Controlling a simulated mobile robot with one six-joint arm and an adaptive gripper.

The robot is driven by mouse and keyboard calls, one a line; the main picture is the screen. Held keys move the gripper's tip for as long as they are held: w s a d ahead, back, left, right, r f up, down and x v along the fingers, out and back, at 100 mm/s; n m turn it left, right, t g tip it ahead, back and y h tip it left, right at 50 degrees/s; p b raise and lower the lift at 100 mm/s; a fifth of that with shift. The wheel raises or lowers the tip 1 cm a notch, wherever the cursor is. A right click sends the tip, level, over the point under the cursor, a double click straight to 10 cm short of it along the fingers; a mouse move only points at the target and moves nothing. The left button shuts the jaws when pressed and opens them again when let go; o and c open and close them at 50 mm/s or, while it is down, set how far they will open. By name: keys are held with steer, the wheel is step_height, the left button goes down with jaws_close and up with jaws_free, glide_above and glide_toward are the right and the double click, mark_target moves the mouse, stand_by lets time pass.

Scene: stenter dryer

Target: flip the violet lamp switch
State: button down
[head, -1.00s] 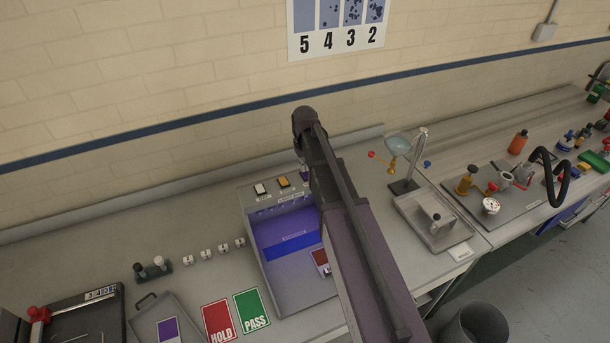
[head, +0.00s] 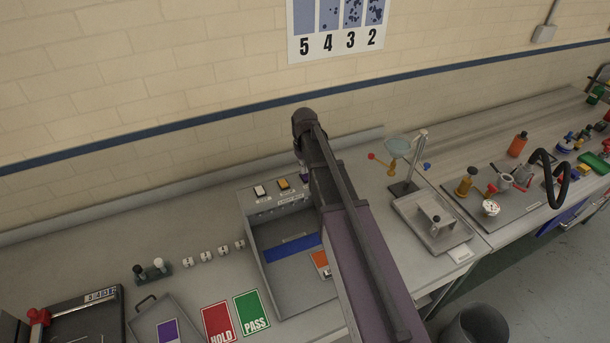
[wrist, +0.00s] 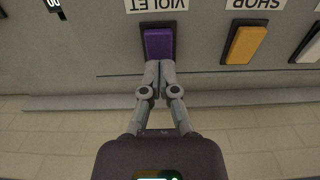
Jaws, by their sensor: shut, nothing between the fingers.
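The violet lamp switch (wrist: 158,44) is a purple rocker under an upside-down VIOLET label (wrist: 156,5) in the wrist view. My gripper (wrist: 159,66) is shut and empty, with its fingertips at the edge of the violet switch; they look to be touching it. In the head view a small part of the violet switch (head: 305,177) shows beside my arm, which hides the gripper's fingers. The lamp box (head: 265,241) has an unlit grey interior with a blue strip (head: 292,248) and an orange card (head: 320,262).
The amber SHOP switch (wrist: 244,43) sits beside the violet one, with a white switch (wrist: 309,42) beyond it. HOLD (head: 219,322) and PASS (head: 252,312) cards lie in front of the box.

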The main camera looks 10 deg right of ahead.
steer(key=shift+r+p, duration=2.9)
steer(key=shift+r, duration=0.25)
steer(key=s+f+m+b, duration=0.2)
steer(key=s+f+b, duration=1.6)
steer(key=s, duration=0.3)
steer(key=shift+s+f+b, duration=0.15)
steer(key=shift+f+b, duration=0.15)
steer(key=shift+f, duration=0.05)
steer(key=shift+a, duration=0.1)
